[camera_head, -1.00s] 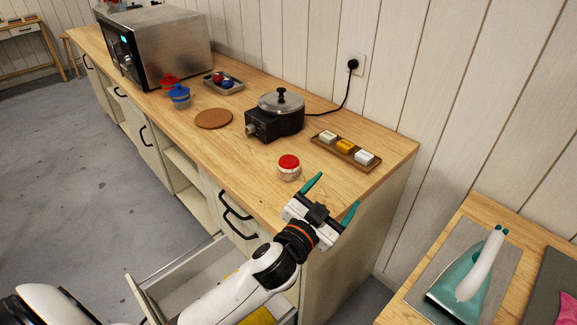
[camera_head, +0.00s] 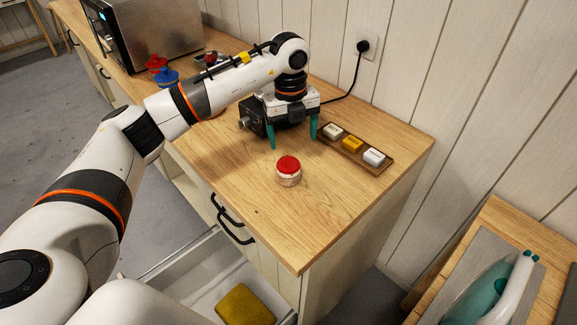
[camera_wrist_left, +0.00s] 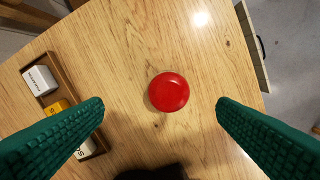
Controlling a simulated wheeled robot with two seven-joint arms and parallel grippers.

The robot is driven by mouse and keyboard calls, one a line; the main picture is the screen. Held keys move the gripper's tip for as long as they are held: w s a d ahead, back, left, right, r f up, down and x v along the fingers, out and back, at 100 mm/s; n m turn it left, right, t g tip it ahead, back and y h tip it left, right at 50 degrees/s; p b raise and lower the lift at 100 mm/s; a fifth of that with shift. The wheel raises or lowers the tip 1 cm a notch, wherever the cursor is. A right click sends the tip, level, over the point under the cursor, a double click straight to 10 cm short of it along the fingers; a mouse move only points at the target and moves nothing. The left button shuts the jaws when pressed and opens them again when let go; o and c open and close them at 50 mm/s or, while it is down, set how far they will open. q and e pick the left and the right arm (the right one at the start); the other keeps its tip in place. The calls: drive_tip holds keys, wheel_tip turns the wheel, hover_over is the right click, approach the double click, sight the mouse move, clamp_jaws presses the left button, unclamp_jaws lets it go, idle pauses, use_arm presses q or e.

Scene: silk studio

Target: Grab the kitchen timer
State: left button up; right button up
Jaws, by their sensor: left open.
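The kitchen timer (camera_head: 289,171) is a small round piece with a red top and a pale lower body. It stands upright on the wooden counter. In the left wrist view its red top (camera_wrist_left: 169,92) lies between the two fingers, farther off than the fingertips. My left gripper (camera_head: 292,140) has green fingers and points down above the counter, just behind the timer in the head view. It is open and empty, and does not touch the timer. My right gripper is not in view.
A wooden tray (camera_head: 382,168) with several small blocks lies right of the gripper. A black pot-warmer base (camera_head: 260,122) stands close behind it, mostly hidden by my arm. An open drawer (camera_head: 200,280) holds a yellow sponge (camera_head: 243,305). The counter front is clear.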

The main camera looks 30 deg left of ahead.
sight(288, 162)
use_arm(q)
drive_tip(key=shift+y, duration=0.3)
drive_tip(key=f+p, duration=0.1)
drive_tip(key=f, duration=0.1)
drive_tip(key=a+f+p, duration=0.1)
drive_tip(key=f, duration=0.2)
drive_tip(key=shift+s+a, duration=0.1)
drive_tip(key=shift+s, duration=0.05)
drive_tip(key=shift+f, duration=0.4)
drive_tip(key=shift+f+p, duration=0.55)
drive_tip(key=shift+f, duration=0.05)
wheel_tip(288, 162, down, 4)
drive_tip(key=shift+r+p, duration=0.2)
drive_tip(key=shift+p, duration=0.5)
drive_tip(key=shift+f, duration=0.4)
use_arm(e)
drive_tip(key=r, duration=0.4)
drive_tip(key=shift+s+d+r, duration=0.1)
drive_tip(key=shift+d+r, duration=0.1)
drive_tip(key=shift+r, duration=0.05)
use_arm(q)
drive_tip(key=shift+c, duration=0.5)
drive_tip(key=shift+r, duration=0.1)
drive_tip(key=c, duration=1.1)
